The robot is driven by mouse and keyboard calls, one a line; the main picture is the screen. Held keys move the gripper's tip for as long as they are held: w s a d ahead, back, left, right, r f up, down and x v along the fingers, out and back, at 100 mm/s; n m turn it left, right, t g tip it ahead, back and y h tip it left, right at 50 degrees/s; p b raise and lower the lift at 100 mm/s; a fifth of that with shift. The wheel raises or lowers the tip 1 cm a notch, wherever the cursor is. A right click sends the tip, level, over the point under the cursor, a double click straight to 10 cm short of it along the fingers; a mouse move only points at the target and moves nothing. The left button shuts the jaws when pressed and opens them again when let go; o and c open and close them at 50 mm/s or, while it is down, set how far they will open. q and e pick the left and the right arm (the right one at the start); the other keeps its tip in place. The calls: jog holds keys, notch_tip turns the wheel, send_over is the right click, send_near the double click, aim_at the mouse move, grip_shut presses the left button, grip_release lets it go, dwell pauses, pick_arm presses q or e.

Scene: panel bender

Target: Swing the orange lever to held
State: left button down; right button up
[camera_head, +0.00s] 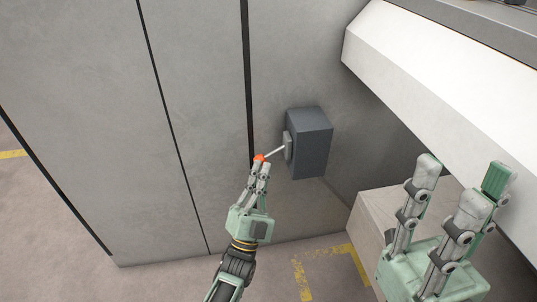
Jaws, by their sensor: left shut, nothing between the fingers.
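The lever is a thin pale rod (273,152) with an orange knob (259,157) at its end. It comes out of a round hub (287,146) on the left side of a dark grey box (311,144) on the grey panel wall, and points left and slightly down in the picture. My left gripper (260,166) is shut, with its fingertips right at the knob, which shows just above them. Nothing is between its fingers; whether the tips touch the knob I cannot tell. My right gripper (457,182) is open and empty at the lower right, away from the lever.
The grey panel wall (80,110) with dark vertical seams fills the left and middle. A white beam (440,85) slants across the upper right, close to my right gripper. A pale block (372,225) stands below it. Yellow markings (300,280) lie on the floor.

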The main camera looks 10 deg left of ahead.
pick_arm(q)
jog(key=v, duration=1.1)
